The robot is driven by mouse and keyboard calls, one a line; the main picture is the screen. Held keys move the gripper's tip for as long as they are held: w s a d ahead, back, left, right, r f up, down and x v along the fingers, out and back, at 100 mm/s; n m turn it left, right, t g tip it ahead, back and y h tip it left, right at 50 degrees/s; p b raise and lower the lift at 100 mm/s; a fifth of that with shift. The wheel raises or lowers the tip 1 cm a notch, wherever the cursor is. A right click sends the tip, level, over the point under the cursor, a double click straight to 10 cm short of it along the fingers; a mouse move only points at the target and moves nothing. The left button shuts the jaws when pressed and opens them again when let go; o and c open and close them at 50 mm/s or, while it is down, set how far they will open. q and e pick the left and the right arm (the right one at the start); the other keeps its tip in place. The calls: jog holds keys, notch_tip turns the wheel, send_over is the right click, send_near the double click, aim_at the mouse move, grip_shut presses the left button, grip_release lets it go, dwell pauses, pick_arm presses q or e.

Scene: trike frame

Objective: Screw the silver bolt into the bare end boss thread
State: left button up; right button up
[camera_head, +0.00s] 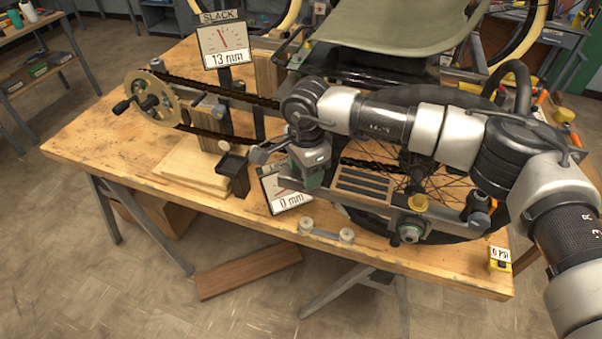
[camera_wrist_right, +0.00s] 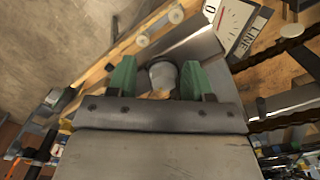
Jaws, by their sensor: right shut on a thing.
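My right gripper (camera_head: 313,181) points down over the workbench beside the rear wheel, in the middle of the head view. In the right wrist view its two green fingers (camera_wrist_right: 159,78) are shut on a silver cylindrical piece, apparently the silver bolt (camera_wrist_right: 163,74). The bolt is hidden by the gripper in the head view. A dark grey frame bar (camera_head: 365,215) lies to the right of the gripper, with a brass-coloured bolt head (camera_head: 418,202) on it and a round silver-and-green end fitting (camera_head: 410,232). I cannot tell which part is the bare end boss. My left gripper is out of view.
A slack dial (camera_head: 222,45) reads 13 mm; a tilted line dial (camera_head: 284,192) reads 0 mm. The crank and chainring (camera_head: 152,98) stand left. A yellow 0 PSI gauge (camera_head: 499,259) is at the right corner.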

jog(key=shift+w+d+r+m, duration=0.15)
jog(key=shift+w+d+m, duration=0.5)
jog(key=shift+m, duration=0.25)
jog(key=c, duration=0.4)
jog(key=shift+d+m, duration=0.15)
jog(key=shift+m, duration=0.45)
jog(key=m, duration=0.6)
jog(key=shift+s+f, duration=0.3)
jog(key=shift+s, duration=0.05)
jog(key=shift+c, duration=0.2)
jog(key=o, duration=0.8)
jog(key=shift+a+f, duration=0.2)
jog(key=shift+f, duration=0.05)
jog(key=shift+w+a, duration=0.1)
jog(key=shift+r, duration=0.2)
notch_tip(320, 180, up, 12)
jog(key=shift+f, duration=0.15)
